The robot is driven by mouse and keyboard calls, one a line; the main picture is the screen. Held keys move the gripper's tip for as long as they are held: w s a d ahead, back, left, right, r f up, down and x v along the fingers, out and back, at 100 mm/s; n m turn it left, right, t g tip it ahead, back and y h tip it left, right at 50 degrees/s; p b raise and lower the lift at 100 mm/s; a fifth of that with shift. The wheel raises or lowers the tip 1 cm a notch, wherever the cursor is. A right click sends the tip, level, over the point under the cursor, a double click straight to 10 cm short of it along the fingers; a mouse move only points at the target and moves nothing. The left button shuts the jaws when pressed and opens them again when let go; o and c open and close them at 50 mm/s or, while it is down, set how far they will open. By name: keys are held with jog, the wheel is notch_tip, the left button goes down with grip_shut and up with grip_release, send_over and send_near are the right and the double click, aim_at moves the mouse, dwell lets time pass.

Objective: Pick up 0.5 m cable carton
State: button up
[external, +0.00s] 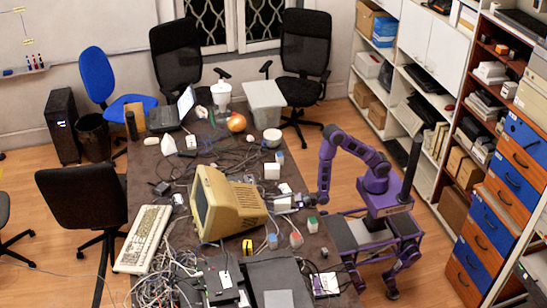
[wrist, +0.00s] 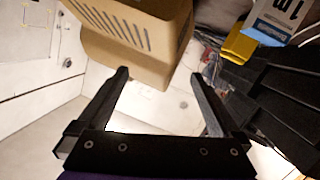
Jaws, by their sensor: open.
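No label reading 0.5 m is legible in either view, so I cannot tell which carton it is. In the wrist view, a white-and-blue carton marked "1m" (wrist: 277,20) is at the top right, beside a yellow object (wrist: 240,43). My gripper (external: 300,201) is at the right of the beige monitor. In the wrist view, my gripper (wrist: 160,77) is open with nothing between its fingers.
The beige monitor (external: 228,203) stands close to my gripper and fills the top of the wrist view (wrist: 130,35). Dark slatted objects (wrist: 275,90) crowd the right finger. Cables (external: 165,260), a keyboard (external: 143,238) and white boxes (external: 272,171) clutter the table.

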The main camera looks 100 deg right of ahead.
jog(key=s+d+f+m+g+h, duration=0.1)
jog(key=s+f+g, duration=0.1)
jog(key=s+f, duration=0.3)
jog(key=y, duration=0.5)
send_near(296, 237)
jog(key=shift+w+d+f, duration=0.35)
jog(key=shift+w+f, duration=0.2)
jog(key=shift+w, duration=0.05)
jog(key=shift+w+d+f, duration=0.35)
jog(key=shift+w+f, duration=0.2)
jog(key=shift+w, duration=0.05)
jog(key=shift+a+f, duration=0.2)
jog(key=shift+a, duration=0.05)
jog(key=x, duration=0.7)
jog(key=shift+w+f+p, duration=0.1)
jog(key=shift+p, duration=0.25)
jog(key=c, duration=1.5)
